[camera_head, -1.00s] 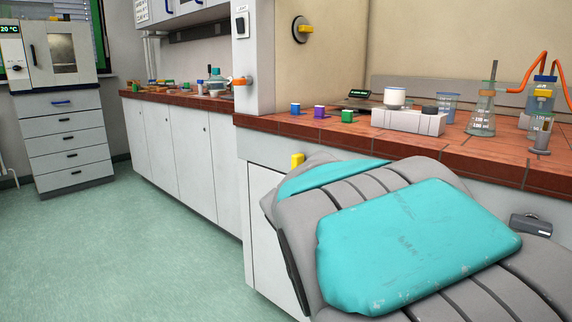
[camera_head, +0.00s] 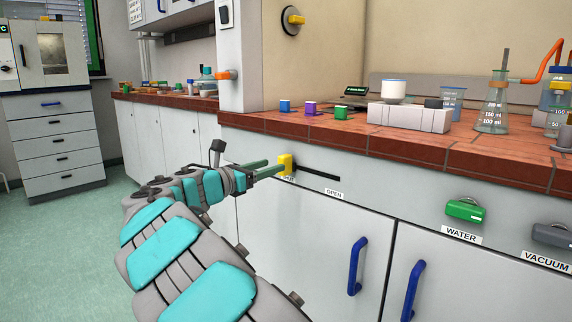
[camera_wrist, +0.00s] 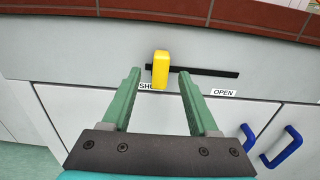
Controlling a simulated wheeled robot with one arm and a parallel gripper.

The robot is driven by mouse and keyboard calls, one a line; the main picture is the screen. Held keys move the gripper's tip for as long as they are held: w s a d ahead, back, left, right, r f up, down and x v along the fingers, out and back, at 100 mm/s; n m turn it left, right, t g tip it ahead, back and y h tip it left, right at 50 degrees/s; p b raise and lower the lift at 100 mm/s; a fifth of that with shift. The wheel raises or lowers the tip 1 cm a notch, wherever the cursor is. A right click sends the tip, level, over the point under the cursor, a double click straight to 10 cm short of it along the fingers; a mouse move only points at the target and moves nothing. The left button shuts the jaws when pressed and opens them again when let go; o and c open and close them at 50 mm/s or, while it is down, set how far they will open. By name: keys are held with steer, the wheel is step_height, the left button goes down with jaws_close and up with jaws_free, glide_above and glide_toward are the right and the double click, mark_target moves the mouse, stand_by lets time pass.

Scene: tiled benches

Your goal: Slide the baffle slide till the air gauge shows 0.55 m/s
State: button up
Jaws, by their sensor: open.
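The baffle slide's yellow knob (camera_head: 286,164) stands at the left, SHUT end of a black slot (camera_head: 319,174) in the bench front. The OPEN label (camera_head: 334,194) is toward the slot's right. My gripper (camera_head: 268,168) is open, its green fingertips close to the knob. In the wrist view the yellow knob (camera_wrist: 160,69) lies between the two fingertips of my gripper (camera_wrist: 160,74), with a gap on each side. I cannot tell whether the tips reach past it. A small dark device with a green display (camera_head: 354,91), possibly the air gauge, sits on the bench; its reading is illegible.
A green WATER handle (camera_head: 465,210) and a grey VACUUM handle (camera_head: 553,234) are on the bench front to the right. Blue door handles (camera_head: 357,265) stick out below. The tiled bench edge (camera_head: 370,145) overhangs above the slot. Glassware stands on the bench at right.

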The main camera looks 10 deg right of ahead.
mark_target(284, 162)
steer(key=x, duration=0.6)
jaws_close()
stand_by(0.4)
stand_by(1.0)
